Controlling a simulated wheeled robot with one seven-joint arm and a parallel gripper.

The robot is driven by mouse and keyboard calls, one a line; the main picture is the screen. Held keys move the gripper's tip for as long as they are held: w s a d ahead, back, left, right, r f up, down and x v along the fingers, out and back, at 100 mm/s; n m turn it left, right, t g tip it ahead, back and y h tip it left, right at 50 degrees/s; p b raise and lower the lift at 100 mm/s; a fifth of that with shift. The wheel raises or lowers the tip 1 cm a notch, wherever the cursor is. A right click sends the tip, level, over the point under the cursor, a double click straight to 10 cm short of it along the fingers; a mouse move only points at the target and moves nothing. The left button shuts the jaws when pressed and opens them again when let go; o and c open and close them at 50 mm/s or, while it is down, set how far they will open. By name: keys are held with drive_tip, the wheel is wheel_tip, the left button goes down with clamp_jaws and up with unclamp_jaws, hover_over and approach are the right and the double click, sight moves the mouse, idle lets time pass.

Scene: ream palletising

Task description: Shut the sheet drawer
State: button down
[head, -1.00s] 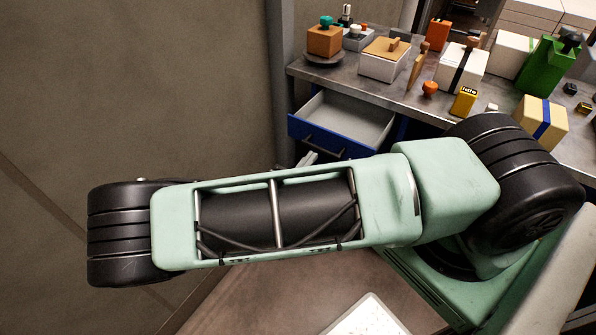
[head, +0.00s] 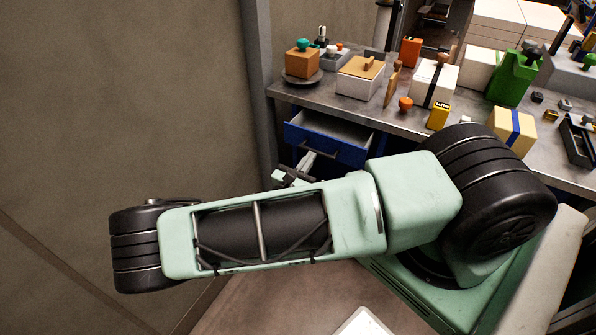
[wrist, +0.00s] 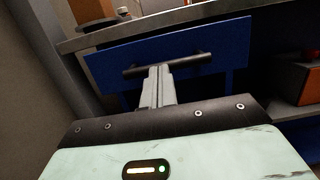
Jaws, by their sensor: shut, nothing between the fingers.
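The sheet drawer (head: 327,142) has a blue front with a dark bar handle and sits under the left end of the grey workbench. In the head view it stands partly open, with some of its pale inside showing. In the wrist view its blue front (wrist: 218,48) faces me, with the handle (wrist: 190,65) across it. My gripper (head: 307,160) is shut and empty, in front of the drawer. In the wrist view the closed fingers (wrist: 157,72) overlap the middle of the handle; I cannot tell whether they touch it.
The workbench top (head: 380,112) carries a white box with a wooden lid (head: 361,78), an orange-brown block (head: 302,63), a green container (head: 513,78) and a yellow box with a blue band (head: 512,130). A wall stands close on the left.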

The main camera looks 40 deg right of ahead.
sight(319, 147)
drive_tip(key=x, duration=0.3)
drive_tip(key=f+x, duration=0.1)
drive_tip(key=x, duration=0.2)
drive_tip(key=p+x, duration=0.1)
drive_tip(key=x, duration=0.2)
drive_tip(key=shift+w+d+f, duration=0.15)
drive_tip(key=shift+d+f, duration=0.1)
